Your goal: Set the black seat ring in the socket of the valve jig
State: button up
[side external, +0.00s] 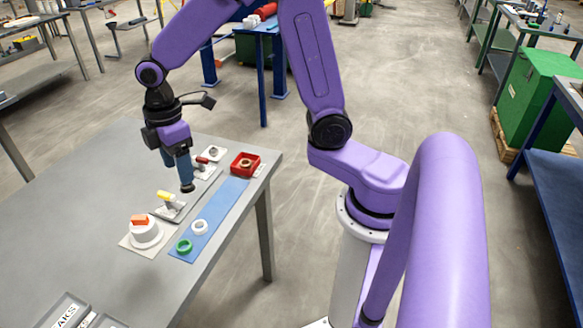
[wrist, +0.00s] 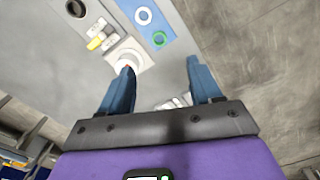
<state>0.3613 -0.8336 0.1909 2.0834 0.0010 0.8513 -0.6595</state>
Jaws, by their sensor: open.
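My gripper (side external: 178,168) points down above the row of fixtures at the table's right side. In the wrist view its blue fingers (wrist: 160,68) are spread wide with nothing between them. A small dark round thing (side external: 187,188) shows just at the fingertips in the side view. A dark round thing (wrist: 76,8) also shows at the wrist view's top edge; I cannot tell whether either is the black seat ring. A fixture with a yellow handle (side external: 165,196) shows in both views (wrist: 96,42). I cannot tell which fixture is the valve jig, and no socket is clear.
A blue mat (side external: 226,198) carries a white ring (side external: 200,227) and a green ring (side external: 184,246). A white round fixture (side external: 146,235) has an orange block (side external: 139,220) on top. A red tray (side external: 236,168) holds a tan ring.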

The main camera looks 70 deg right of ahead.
jog(key=s+d+r, duration=0.1)
jog(key=s+d, duration=0.1)
jog(key=s, duration=0.9)
jog(key=s+d+r, duration=0.1)
jog(key=s+d, duration=0.1)
jog(key=s, duration=1)
jog(key=shift+s+r, duration=0.15)
jog(key=shift+s, duration=0.1)
